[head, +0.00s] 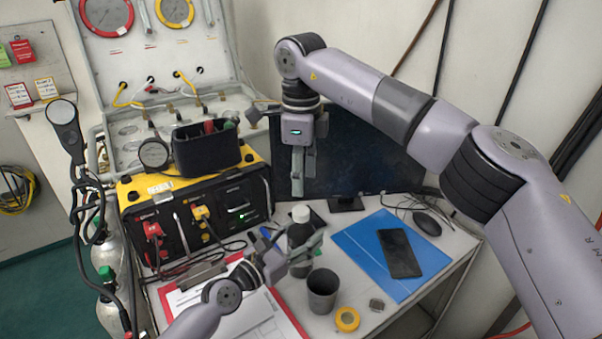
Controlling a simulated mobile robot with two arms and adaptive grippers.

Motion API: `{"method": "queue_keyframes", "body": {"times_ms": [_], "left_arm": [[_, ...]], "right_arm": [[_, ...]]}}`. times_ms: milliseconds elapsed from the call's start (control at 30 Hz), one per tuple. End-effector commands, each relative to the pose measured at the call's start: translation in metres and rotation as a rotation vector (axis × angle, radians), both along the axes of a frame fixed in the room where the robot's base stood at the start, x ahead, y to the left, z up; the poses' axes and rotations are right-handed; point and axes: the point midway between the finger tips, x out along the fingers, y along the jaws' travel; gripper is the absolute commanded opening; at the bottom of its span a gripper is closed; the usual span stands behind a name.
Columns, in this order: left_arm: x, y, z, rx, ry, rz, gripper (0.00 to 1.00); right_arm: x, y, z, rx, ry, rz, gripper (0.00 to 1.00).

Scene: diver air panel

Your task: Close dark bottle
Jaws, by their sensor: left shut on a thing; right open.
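The dark bottle (298,234) stands upright on the desk, with a white cap (301,214) on its top. I cannot tell how tightly the cap sits. My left gripper (306,249) comes in from the lower left and is shut on the bottle's body, hiding part of its lower half. My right gripper (300,172) hangs above the bottle, fingers pointing down, with a gap between its fingertips and the cap. It is open and empty.
A dark cup (322,290) stands close in front of the bottle, with a yellow tape roll (347,319) nearby. A blue folder (364,240) with a phone (399,252) lies to the right. A monitor (365,160) stands behind. A yellow-black case (235,200) is at left.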

Motion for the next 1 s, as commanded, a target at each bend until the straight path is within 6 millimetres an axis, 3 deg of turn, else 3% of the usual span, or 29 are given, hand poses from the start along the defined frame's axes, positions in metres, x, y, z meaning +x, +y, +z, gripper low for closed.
{"method": "queue_keyframes", "body": {"times_ms": [267,700,1000], "left_arm": [[0.000,0.001,0.000,0.001,-0.001,0.001,0.00],[0.000,0.001,0.000,0.001,-0.001,0.001,0.00],[0.000,0.001,0.000,0.001,-0.001,0.001,0.00]], "right_arm": [[0.000,0.000,-0.003,-0.001,0.001,-0.002,0.46],[-0.001,0.000,-0.063,0.000,0.004,-0.004,0.46],[-0.001,0.000,-0.081,0.000,0.003,-0.004,0.46]]}}
